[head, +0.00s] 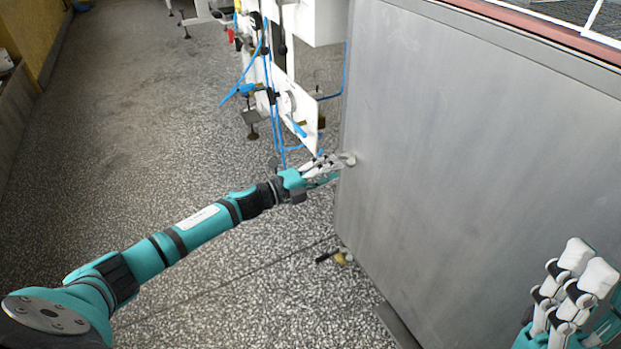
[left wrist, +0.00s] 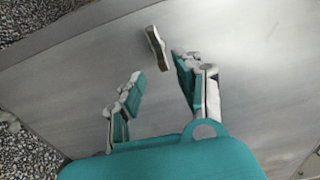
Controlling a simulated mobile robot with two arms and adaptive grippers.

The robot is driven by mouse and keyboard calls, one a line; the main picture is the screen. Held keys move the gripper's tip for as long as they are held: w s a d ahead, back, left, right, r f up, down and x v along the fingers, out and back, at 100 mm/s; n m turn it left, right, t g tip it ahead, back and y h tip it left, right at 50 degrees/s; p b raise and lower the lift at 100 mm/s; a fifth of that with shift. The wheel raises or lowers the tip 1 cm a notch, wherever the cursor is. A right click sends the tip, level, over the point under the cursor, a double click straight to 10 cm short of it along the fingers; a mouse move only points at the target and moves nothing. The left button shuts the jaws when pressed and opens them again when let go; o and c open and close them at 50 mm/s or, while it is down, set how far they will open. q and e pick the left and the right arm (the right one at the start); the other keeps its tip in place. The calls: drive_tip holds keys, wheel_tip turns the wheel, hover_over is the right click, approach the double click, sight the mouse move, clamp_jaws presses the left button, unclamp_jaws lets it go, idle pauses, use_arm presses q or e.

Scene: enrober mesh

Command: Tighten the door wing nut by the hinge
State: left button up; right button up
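The door wing nut (head: 348,159) is a small pale metal piece at the left edge of the large grey metal door (head: 480,150). In the left wrist view the wing nut (left wrist: 157,48) is a short bar standing out from the flat panel. My left gripper (head: 328,168) is at the door edge, close beside the wing nut. In the left wrist view its fingers (left wrist: 158,82) are spread, with the nut just beyond the gap between the tips and nothing gripped. My right gripper (head: 588,266) is at the lower right in front of the door, its fingertips apart and empty. I cannot make out the hinge.
A white machine frame with blue hoses (head: 268,75) stands behind my left gripper, left of the door. A small brass-coloured fitting (head: 341,257) sits low by the door's bottom corner. The speckled floor (head: 130,120) on the left is clear.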

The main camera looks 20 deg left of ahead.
use_arm(q)
drive_tip(key=v, duration=0.7)
drive_tip(key=shift+s, duration=0.25)
drive_tip(key=shift+a+f, duration=0.1)
drive_tip(key=shift+a, duration=0.05)
